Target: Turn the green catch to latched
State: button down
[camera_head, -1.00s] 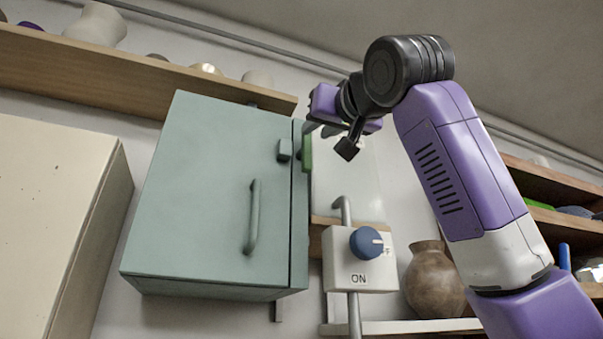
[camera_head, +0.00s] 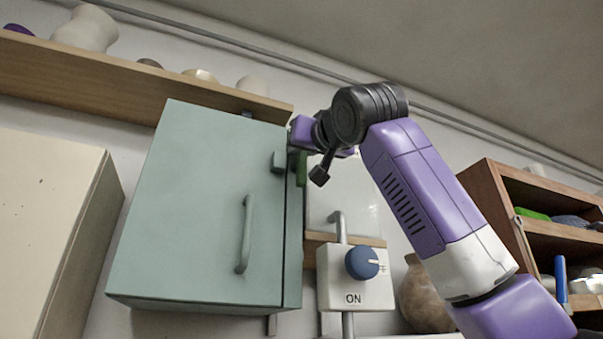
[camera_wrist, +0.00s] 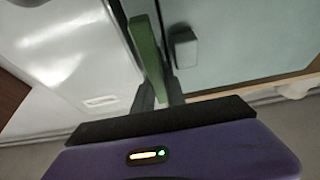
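The green catch (camera_head: 301,168) sits at the right edge of the teal cabinet (camera_head: 205,200), beside a small grey-green block (camera_head: 279,161) on the door. It stands roughly upright in the head view. My gripper (camera_head: 298,150) is at the catch's upper part and partly hides it. In the wrist view the catch (camera_wrist: 147,55) lies between the two dark fingers of my gripper (camera_wrist: 148,60), one on each side. The fingers are apart; whether they touch the catch is hard to tell. The block (camera_wrist: 183,47) is just right of the fingers there.
The door handle (camera_head: 246,235) is on the cabinet front. A switch box with a blue knob (camera_head: 362,263) and a pipe are below my arm. A brown vase (camera_head: 425,295) stands behind. A wooden shelf (camera_head: 130,85) runs above; a shelf unit (camera_head: 540,220) is at right.

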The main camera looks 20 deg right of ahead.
jog(key=shift+m, duration=0.3)
jog(key=d+f+m+g+h+p, duration=0.1)
jog(key=m+g+h+p, duration=0.1)
jog(key=m, duration=0.5)
jog(key=d+f+m+g+h+p, duration=0.1)
jog(key=m+g+h+p, duration=0.1)
jog(key=m+p, duration=0.3)
jog(key=d+f+m+g+h+p, duration=0.1)
jog(key=m+h+p, duration=0.2)
jog(key=m, duration=0.6)
jog(key=shift+m+g, duration=0.4)
jog(key=shift+f, duration=0.1)
jog(key=c, duration=1.7)
grip_release()
jog(key=shift+o, duration=0.3)
jog(key=shift+s, duration=0.1)
